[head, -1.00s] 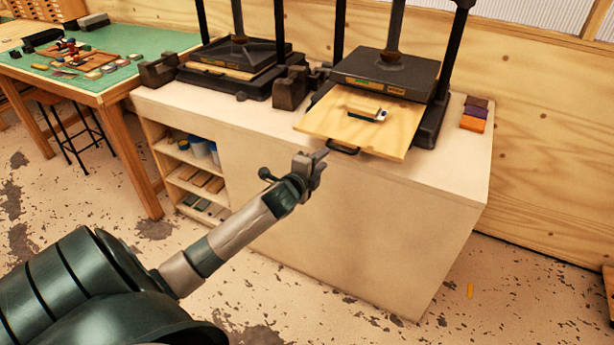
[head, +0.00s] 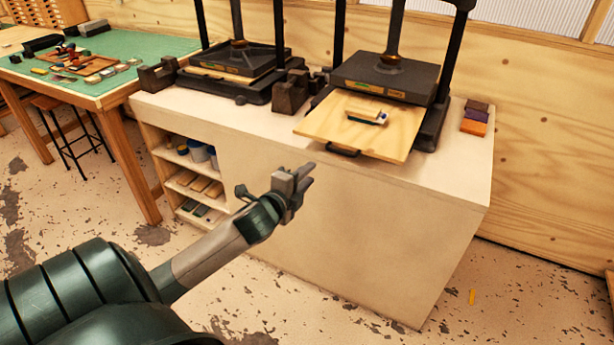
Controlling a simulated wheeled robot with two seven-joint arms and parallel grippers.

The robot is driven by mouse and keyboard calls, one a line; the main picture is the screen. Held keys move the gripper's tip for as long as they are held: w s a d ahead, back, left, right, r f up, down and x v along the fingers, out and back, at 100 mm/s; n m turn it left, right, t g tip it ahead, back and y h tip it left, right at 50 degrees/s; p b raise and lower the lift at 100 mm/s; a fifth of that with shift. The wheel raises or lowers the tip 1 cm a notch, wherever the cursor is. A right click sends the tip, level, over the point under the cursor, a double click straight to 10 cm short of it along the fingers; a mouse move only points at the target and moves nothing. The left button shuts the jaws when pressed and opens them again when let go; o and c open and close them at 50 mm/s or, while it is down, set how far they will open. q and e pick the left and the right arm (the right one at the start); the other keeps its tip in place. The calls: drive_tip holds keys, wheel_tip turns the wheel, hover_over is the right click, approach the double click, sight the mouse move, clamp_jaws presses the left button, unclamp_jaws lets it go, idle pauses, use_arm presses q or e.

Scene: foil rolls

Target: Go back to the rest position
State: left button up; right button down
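My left gripper (head: 305,176) is in front of the pale bench cabinet, below and left of the dark handle (head: 343,152) of the pulled-out wooden board (head: 316,122). It is apart from the handle and nothing shows in it. Its fingers appear side by side, and I cannot tell how far apart they are. The board sticks out from the right black press (head: 385,72) and carries a small block (head: 362,115) with a blue and white end. My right gripper is not in view.
The bench top (head: 455,165) holds two presses and dark blocks (head: 290,92). Coloured blocks (head: 473,128) lie at its right end. A green-topped table (head: 90,80) with tools and a stool (head: 75,135) stand at left. The floor in front of the cabinet is open.

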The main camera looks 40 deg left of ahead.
use_arm(q)
drive_tip(key=shift+f, duration=0.1)
